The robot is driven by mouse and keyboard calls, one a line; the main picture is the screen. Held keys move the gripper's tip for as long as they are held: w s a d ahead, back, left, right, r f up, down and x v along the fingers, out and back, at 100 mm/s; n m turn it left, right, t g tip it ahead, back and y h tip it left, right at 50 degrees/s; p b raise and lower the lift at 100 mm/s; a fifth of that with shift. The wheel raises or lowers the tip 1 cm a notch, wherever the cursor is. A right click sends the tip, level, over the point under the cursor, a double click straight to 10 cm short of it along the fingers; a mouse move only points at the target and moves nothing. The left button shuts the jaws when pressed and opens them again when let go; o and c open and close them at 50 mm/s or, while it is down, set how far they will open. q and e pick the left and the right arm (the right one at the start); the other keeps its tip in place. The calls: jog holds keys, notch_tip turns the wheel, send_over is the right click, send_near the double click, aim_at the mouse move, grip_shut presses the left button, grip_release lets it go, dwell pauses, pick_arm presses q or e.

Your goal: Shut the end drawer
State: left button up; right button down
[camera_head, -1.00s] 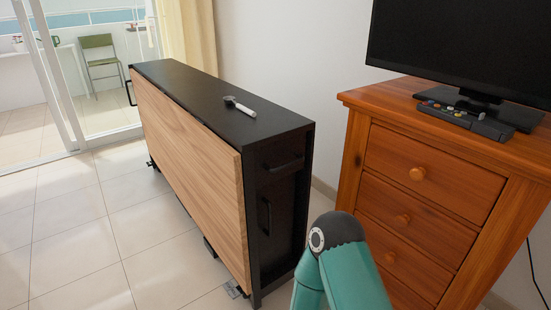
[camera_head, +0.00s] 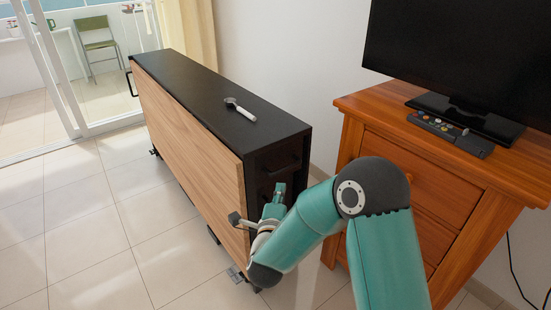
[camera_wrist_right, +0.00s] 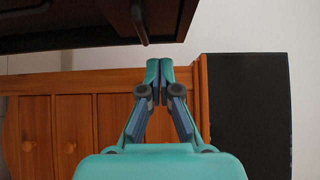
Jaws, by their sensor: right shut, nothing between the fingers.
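The end drawer (camera_head: 282,159) is at the top of the near narrow end of the black folding table (camera_head: 200,88), with a dark bar handle. The gap around its front is too dark to tell how far out it stands. My right gripper (camera_head: 280,188) is shut and empty in front of that end, just below the drawer handle in the picture. In the right wrist view its fingertips (camera_wrist_right: 160,65) meet, apart from the dark table end and a handle (camera_wrist_right: 138,22) at the top. My left gripper is not in view.
A small spoon-like item (camera_head: 240,109) lies on the table top. The tiled floor (camera_head: 80,220) at left is clear.

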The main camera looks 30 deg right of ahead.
send_near(278, 156)
jog(key=d, duration=0.4)
jog(key=shift+w+r, duration=0.1)
jog(key=shift+w, duration=0.15)
jog(key=w, duration=0.3)
jog(key=shift+w, duration=0.4)
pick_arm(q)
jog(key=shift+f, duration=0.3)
pick_arm(e)
jog(key=shift+w+a, duration=0.1)
jog(key=shift+w, duration=0.1)
pick_arm(q)
jog(key=shift+b, duration=0.35)
